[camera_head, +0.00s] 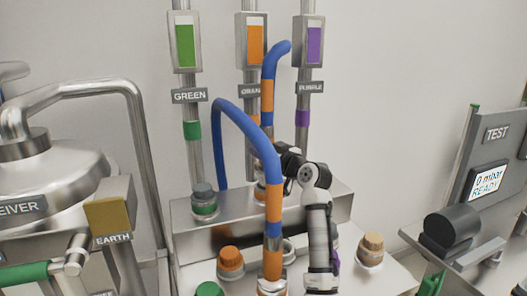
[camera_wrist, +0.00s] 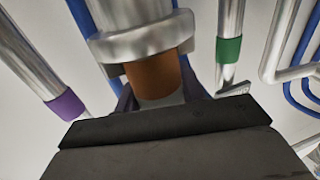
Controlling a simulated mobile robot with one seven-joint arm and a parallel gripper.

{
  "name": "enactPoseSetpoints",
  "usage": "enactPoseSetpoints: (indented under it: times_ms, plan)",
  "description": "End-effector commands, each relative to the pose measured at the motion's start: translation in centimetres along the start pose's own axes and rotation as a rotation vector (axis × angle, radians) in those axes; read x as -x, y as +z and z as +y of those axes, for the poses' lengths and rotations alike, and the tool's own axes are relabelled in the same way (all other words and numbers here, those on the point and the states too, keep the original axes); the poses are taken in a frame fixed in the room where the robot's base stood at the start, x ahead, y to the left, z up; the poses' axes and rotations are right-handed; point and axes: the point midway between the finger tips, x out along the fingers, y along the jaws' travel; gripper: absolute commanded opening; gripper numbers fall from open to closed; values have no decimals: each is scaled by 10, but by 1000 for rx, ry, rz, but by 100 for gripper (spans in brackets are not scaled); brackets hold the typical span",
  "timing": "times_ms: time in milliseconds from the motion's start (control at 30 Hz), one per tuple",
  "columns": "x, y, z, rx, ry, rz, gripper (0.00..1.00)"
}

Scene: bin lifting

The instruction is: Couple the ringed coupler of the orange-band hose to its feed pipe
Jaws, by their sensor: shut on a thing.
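In the wrist view a silver collar (camera_wrist: 150,38) with a thick ring sits above an orange band (camera_wrist: 155,76). My gripper (camera_wrist: 158,96) is shut just beyond that band, its dark fingers on both sides. In the head view my gripper (camera_head: 277,158) reaches left from the white arm, partly hidden behind a blue hose with orange bands (camera_head: 273,200). That hose arcs up and down again at the left. Another blue hose piece with an orange band (camera_head: 267,96) rises behind it. The orange-marked pipe (camera_head: 251,84) stands at the back. Whether the held coupler touches its pipe cannot be seen.
The GREEN pipe (camera_head: 192,155) and the purple-banded pipe (camera_head: 302,135) flank the orange one. A metal box (camera_head: 185,225) stands below. An orange cap (camera_head: 230,260), a tan cap (camera_head: 370,246) and a green cap (camera_head: 209,289) are in front. A TEST panel (camera_head: 490,165) stands right, a receiver vessel (camera_head: 55,170) left.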

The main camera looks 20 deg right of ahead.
Motion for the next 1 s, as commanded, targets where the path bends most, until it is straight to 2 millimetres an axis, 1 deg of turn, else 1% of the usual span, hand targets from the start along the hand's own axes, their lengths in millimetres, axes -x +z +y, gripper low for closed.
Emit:
enactPoseSetpoints:
  times_ms: [133,500,1000]
  plan:
    - [0,3,0,1,0,2,8]
    - [0,21,-1,1,-1,2,8]
    - [0,23,0,1,0,2,8]
